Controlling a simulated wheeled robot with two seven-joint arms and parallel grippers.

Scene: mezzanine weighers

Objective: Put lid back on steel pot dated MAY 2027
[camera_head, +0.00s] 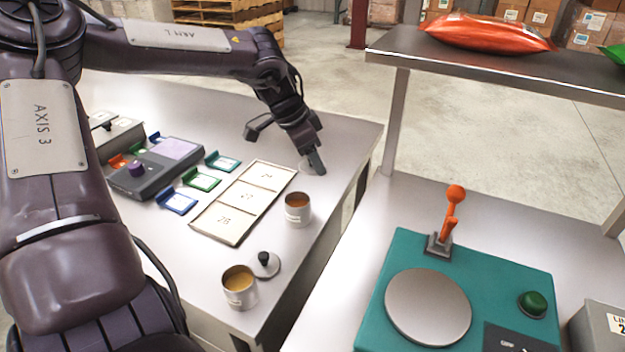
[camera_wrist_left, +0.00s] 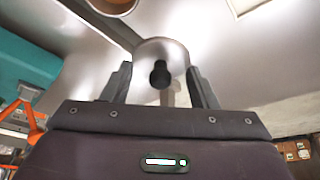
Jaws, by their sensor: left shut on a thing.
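Two small open steel pots stand on the left table: one (camera_head: 297,212) with orange-brown contents near the right edge, another (camera_head: 240,291) with yellowish contents nearer me. The labels are too small to read. A lid (camera_head: 264,265) with a black knob lies beside the nearer pot. My left gripper (camera_head: 316,163) is beyond the farther pot, near the table's right edge. In the left wrist view its fingers are shut on another round steel lid (camera_wrist_left: 163,48), black knob towards the camera. A pot (camera_wrist_left: 113,5) is partly cut off at the top there. My right gripper is not in view.
A panel (camera_head: 233,229) with several numbered fields lies left of the farther pot. Coloured tags (camera_head: 201,180) and a grey device (camera_head: 158,173) lie beyond. Across a gap, a second table holds a teal scale (camera_head: 388,270) with an orange lever (camera_head: 451,210), under a shelf (camera_head: 460,63).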

